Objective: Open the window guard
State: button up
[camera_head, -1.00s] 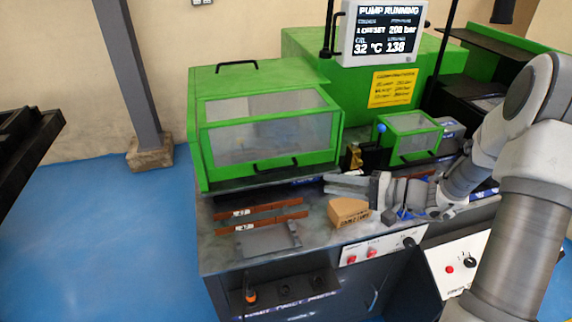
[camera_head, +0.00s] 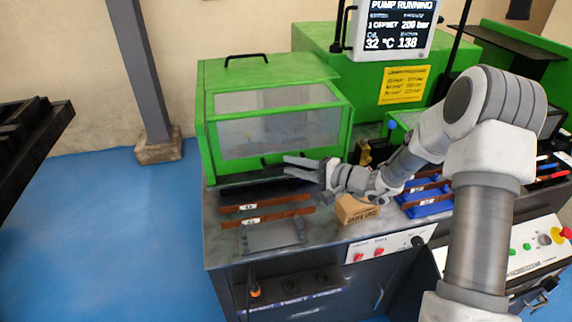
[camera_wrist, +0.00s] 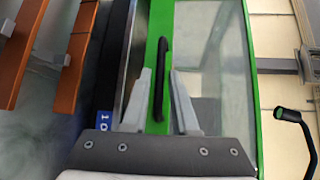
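The window guard (camera_head: 280,130) is a green frame with clear panes on the front of the left green housing, and it is down over the opening. Its black bar handle (camera_wrist: 163,70) runs along the green lower rail in the wrist view. My gripper (camera_head: 292,166) reaches in from the right at the guard's lower edge in the head view and hides part of the handle. In the wrist view my gripper (camera_wrist: 159,74) is open, with one finger on each side of the handle and gaps on both sides. I cannot tell whether the fingertips reach past the bar.
Brown bars (camera_head: 265,218) and a grey tray (camera_head: 272,240) lie on the bench in front of the guard. A cardboard-coloured block (camera_head: 352,210) sits below my wrist. A blue rack (camera_head: 428,208) with bars stands to the right. A monitor (camera_head: 392,28) hangs behind.

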jog(key=shift+x, duration=1.25)
grip_shut()
dwell(0.5)
